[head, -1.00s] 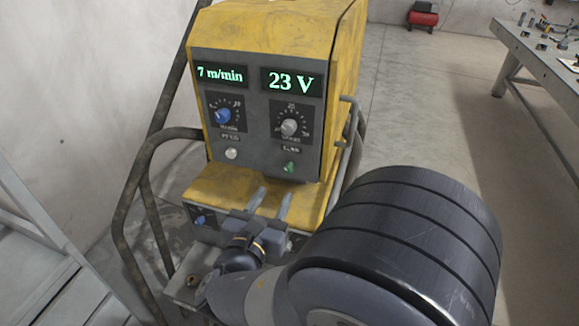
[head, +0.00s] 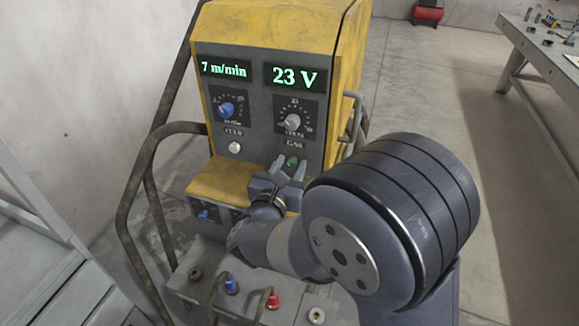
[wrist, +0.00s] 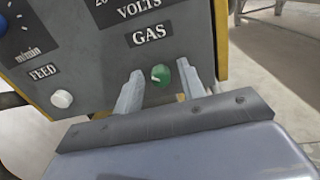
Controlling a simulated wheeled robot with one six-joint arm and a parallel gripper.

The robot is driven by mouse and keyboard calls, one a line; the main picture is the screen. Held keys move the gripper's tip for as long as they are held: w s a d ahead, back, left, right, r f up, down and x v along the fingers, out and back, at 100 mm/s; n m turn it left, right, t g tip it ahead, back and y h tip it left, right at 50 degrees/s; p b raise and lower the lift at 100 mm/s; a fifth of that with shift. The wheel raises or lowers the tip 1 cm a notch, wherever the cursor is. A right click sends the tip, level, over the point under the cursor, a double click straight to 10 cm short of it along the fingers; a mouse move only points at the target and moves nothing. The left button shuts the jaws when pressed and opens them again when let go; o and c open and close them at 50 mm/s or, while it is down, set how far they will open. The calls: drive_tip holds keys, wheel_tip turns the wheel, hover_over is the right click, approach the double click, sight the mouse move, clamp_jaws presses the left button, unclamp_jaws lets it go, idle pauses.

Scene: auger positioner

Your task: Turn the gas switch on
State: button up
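The gas switch is a small green knob (head: 292,161) under the GAS label on the grey front panel of the yellow machine (head: 275,25). In the wrist view the green knob (wrist: 161,75) shows a pale mark on its face. My gripper (head: 289,168) is open, with one finger on each side of the knob. In the wrist view the fingers of my gripper (wrist: 159,85) flank the knob, with a visible gap on the left side. The right finger appears very close to the knob; I cannot tell if it touches.
A white FEED button (head: 235,147) is left of the switch. Above are a blue knob (head: 227,109) and a grey volts knob (head: 293,121). A bent metal handle (head: 350,118) is on the machine's right side. A workbench (head: 540,50) stands at the right.

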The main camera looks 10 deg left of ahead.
clamp_jaws()
drive_tip(key=shift+f+m+b, duration=0.15)
drive_tip(key=shift+m+b, duration=0.25)
drive_tip(key=shift+b, duration=0.3)
drive_tip(key=m+b, duration=0.2)
drive_tip(key=b, duration=0.2)
drive_tip(key=shift+f+m+b, duration=0.2)
drive_tip(key=shift+m+b, duration=0.1)
drive_tip(key=shift+m, duration=0.1)
drive_tip(key=m+b, duration=1.3)
drive_tip(key=b, duration=0.6)
drive_tip(key=shift+d+b, duration=0.1)
drive_tip(key=shift+b, duration=0.2)
drive_tip(key=shift+r+m+b, duration=0.15)
drive_tip(key=shift+m+b, duration=0.35)
drive_tip(key=shift+m, duration=0.2)
